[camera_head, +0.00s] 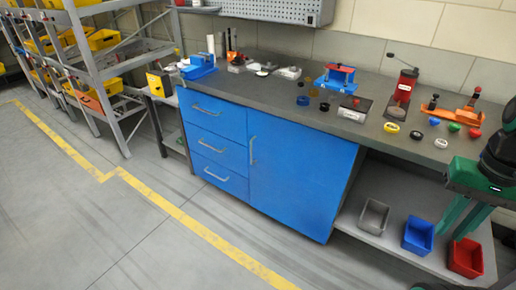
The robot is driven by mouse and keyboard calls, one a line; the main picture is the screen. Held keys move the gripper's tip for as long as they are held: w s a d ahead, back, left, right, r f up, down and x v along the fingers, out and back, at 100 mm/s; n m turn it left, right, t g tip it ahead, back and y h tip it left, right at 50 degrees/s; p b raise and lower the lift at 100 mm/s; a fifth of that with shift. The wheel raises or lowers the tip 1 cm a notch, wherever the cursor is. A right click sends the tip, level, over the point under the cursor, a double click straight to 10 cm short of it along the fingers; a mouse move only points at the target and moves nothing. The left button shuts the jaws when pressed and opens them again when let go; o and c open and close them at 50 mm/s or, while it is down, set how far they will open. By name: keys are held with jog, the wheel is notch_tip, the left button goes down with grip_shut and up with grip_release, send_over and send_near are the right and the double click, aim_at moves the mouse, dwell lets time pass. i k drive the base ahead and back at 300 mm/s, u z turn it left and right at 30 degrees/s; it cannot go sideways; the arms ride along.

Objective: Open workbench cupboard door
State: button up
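The workbench cupboard door (300,178) is a flat blue panel right of the blue drawers, and it looks shut. Its slim metal handle (252,151) stands upright near the door's left edge. My gripper (466,222) shows partly at the right edge, with green parts pointing down in front of the open lower shelf. It is apart from the door and to its right. Its fingertips are not clear enough to tell whether they are open or shut.
Several blue drawers (214,146) sit left of the door. The grey worktop (290,96) carries tools and small coloured parts. Grey, blue and red bins (418,236) stand on the lower shelf. A rack with yellow bins (95,62) is at left. The floor before the door is clear.

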aim_at(299, 173)
jog(key=i, duration=0.9)
jog(key=u, duration=0.05)
